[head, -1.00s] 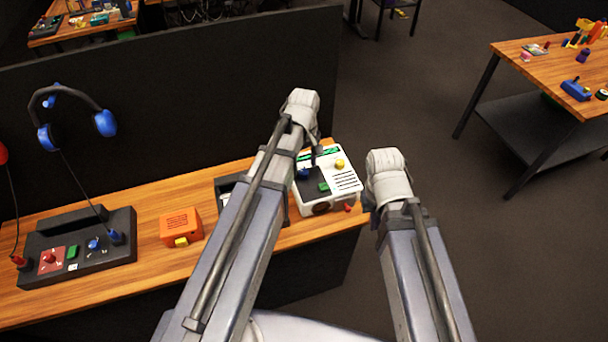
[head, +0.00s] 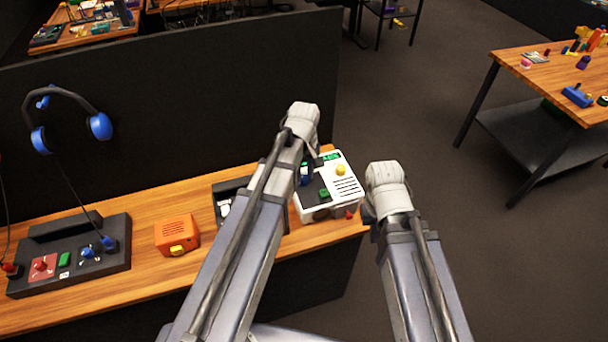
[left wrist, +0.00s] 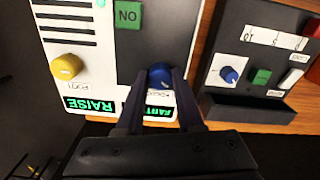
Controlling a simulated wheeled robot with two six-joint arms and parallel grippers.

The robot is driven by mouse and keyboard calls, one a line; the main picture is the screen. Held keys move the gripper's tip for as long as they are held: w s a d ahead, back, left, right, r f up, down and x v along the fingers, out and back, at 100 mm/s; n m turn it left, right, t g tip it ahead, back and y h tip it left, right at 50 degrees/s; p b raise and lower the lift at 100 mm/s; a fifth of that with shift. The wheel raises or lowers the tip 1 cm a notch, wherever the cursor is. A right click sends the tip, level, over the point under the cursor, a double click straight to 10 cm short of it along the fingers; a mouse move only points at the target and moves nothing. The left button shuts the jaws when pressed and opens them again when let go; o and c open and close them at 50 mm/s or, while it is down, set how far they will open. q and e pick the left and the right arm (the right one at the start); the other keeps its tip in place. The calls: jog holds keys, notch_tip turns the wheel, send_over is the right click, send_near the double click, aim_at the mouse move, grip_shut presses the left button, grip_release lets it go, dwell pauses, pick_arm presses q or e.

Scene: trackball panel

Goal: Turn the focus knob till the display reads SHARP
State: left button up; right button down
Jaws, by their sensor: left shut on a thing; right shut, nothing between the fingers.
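A white panel box (head: 342,201) stands at the right end of the wooden bench, with a yellow knob (head: 341,169), a green button (head: 324,193) and a blue knob (left wrist: 160,75). In the left wrist view the fingers of my left gripper (left wrist: 158,84) are shut around the blue knob. A lit green display (left wrist: 90,104) beside the yellow knob (left wrist: 67,67) seems to read RAISE. A second lit display (left wrist: 137,106) beside the blue knob is partly hidden by a finger; its full word cannot be read. My right gripper (head: 369,214) is shut and empty, right of the box.
A dark tray-like panel (left wrist: 235,112) with another blue knob sits close beside the white box. An orange box (head: 177,235) and a black control panel (head: 70,275) are further left on the bench. A dark partition (head: 170,120) rises behind. Open floor lies to the right.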

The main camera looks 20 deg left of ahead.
pick_arm(q)
grip_shut()
jog(key=shift+m, duration=0.3)
jog(key=m, duration=0.8)
jog(key=shift+m, duration=0.3)
dwell(0.4)
jog(key=o, duration=0.8)
grip_release()
